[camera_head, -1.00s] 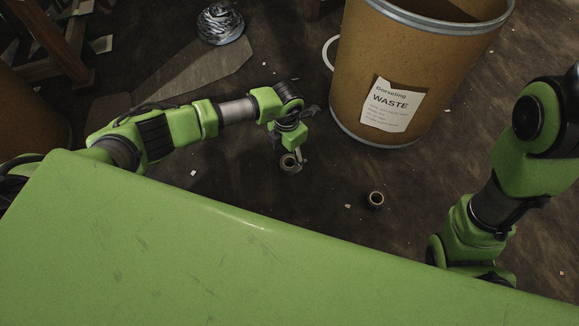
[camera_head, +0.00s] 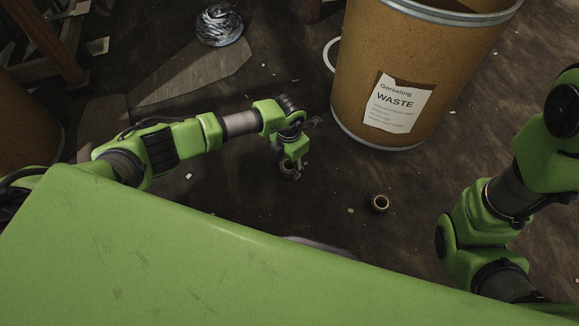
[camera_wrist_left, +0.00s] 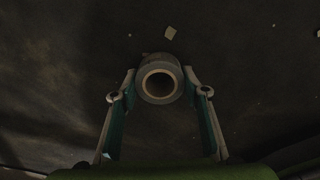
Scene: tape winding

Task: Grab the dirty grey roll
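A dirty grey-brown roll (camera_head: 287,171) is on the dark floor, standing on end, mostly covered by my left gripper (camera_head: 293,170) in the head view. In the left wrist view the same roll (camera_wrist_left: 160,80) shows its round opening, between the two fingertips of my left gripper (camera_wrist_left: 159,88). The fingers are at its two sides, close to or touching it; I cannot tell whether they press on it. A second, brownish roll (camera_head: 380,203) is on the floor to the right, apart from the gripper. My right gripper is out of view.
A tall brown waste drum (camera_head: 361,95) with a white label stands behind and to the right. A shiny wrapped bundle (camera_head: 220,26) lies at the back. Small scraps dot the floor, which is otherwise clear between the rolls. My green body fills the front.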

